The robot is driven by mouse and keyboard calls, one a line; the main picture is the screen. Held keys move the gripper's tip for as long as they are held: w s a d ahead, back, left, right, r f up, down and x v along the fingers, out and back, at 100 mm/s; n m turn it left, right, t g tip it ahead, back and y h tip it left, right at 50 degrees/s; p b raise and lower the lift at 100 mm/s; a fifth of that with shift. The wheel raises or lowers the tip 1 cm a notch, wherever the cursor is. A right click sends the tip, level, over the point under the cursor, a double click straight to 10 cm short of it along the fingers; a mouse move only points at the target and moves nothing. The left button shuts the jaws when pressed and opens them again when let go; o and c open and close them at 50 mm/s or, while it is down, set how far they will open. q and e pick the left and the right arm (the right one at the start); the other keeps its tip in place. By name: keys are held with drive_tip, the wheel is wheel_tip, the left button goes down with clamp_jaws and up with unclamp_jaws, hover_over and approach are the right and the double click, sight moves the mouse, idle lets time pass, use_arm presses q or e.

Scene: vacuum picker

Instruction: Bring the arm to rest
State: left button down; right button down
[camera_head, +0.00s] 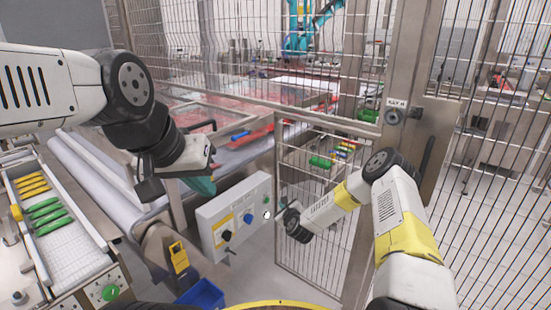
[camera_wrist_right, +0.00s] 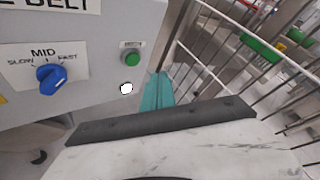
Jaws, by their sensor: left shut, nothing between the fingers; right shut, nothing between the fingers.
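My left arm comes in from the upper left, and its left gripper (camera_head: 203,185) hangs above the conveyor edge, teal fingers pointing down and shut on nothing. My right arm (camera_head: 405,225) reaches in from the lower right toward the grey control panel (camera_head: 213,208). My right gripper (camera_wrist_right: 157,92) shows teal fingers in the right wrist view, shut and empty, beside the panel's right edge. I cannot tell whether they touch it. The panel carries a blue knob (camera_wrist_right: 51,76) labelled slow, mid and fast, a green button (camera_wrist_right: 131,58) and a white round part (camera_wrist_right: 126,88).
A wire-mesh fence (camera_head: 320,210) with a steel post stands close beside the right arm. A tray (camera_head: 75,240) with yellow and green pieces lies at the left. A blue bin (camera_head: 202,295) stands low in front. A teal robot arm (camera_head: 302,35) stands far behind the fence.

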wheel_tip(320, 180, up, 15)
drive_tip(key=s+n+g+y, duration=0.1)
drive_tip(key=n+g+y, duration=0.1)
drive_tip(key=n, duration=0.7)
drive_tip(key=s+d+r+n+g+h, duration=0.1)
drive_tip(key=s+d+r+n, duration=0.3)
drive_tip(key=r, duration=0.3)
drive_tip(key=s+d+r+n+g+h, duration=0.1)
drive_tip(key=s+r+n+g, duration=0.1)
drive_tip(key=s+r+n, duration=0.4)
drive_tip(key=s+d+r+n+g+h, duration=0.1)
drive_tip(key=s+d+r+n, duration=0.15)
drive_tip(key=s+r, duration=0.5)
drive_tip(key=s+d+r+n, duration=0.2)
drive_tip(key=s+d+r, duration=0.15)
drive_tip(key=s, duration=0.75)
drive_tip(key=s+d+r+n+g, duration=0.1)
drive_tip(key=s+d+n, duration=0.1)
drive_tip(key=s, duration=1.4)
drive_tip(key=shift+s+d+n+g, duration=0.2)
drive_tip(key=shift+n+g, duration=0.2)
drive_tip(key=shift+n, duration=0.45)
